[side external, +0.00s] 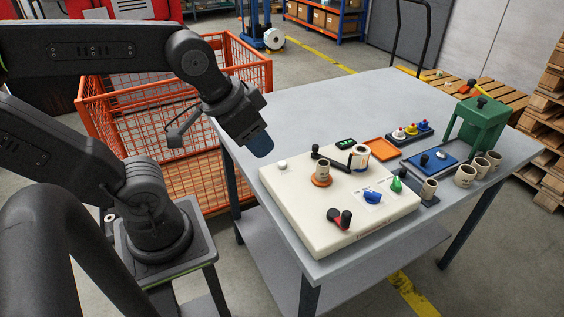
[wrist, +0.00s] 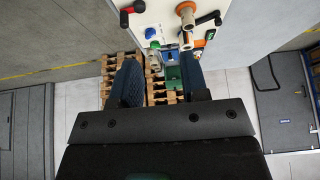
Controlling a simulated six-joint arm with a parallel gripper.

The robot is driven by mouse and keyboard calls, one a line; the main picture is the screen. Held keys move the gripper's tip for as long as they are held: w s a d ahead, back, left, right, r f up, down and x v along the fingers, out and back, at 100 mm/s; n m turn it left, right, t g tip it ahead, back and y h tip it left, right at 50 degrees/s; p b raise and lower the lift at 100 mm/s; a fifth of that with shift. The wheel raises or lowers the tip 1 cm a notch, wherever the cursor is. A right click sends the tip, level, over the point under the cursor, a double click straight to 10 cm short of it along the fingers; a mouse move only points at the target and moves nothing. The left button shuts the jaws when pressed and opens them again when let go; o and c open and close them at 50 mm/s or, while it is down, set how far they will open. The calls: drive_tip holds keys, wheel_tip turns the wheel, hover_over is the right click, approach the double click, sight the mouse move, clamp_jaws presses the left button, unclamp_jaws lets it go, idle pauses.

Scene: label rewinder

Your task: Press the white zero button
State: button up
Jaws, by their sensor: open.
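The white zero button (side external: 282,165) is a small round white knob on the cream rewinder panel (side external: 300,222), near its far left corner in the side view. I cannot make it out in the wrist view, where only part of the panel (wrist: 165,14) shows at the top. My gripper (side external: 261,147) hangs in the air near the button, up and to its left in the side view, apart from the panel. In the wrist view my gripper (wrist: 160,80) is open, its two blue fingers spread with nothing held between them.
The panel also carries a red-and-black lever (side external: 339,217), a blue knob (side external: 373,196), a green knob (side external: 396,185) and label rolls on spindles. A green press (side external: 478,122) and an orange tray (side external: 380,148) stand on the grey table (side external: 300,110). An orange mesh cage (side external: 165,130) stands behind.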

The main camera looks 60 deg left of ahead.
clamp_jaws()
idle(1.5)
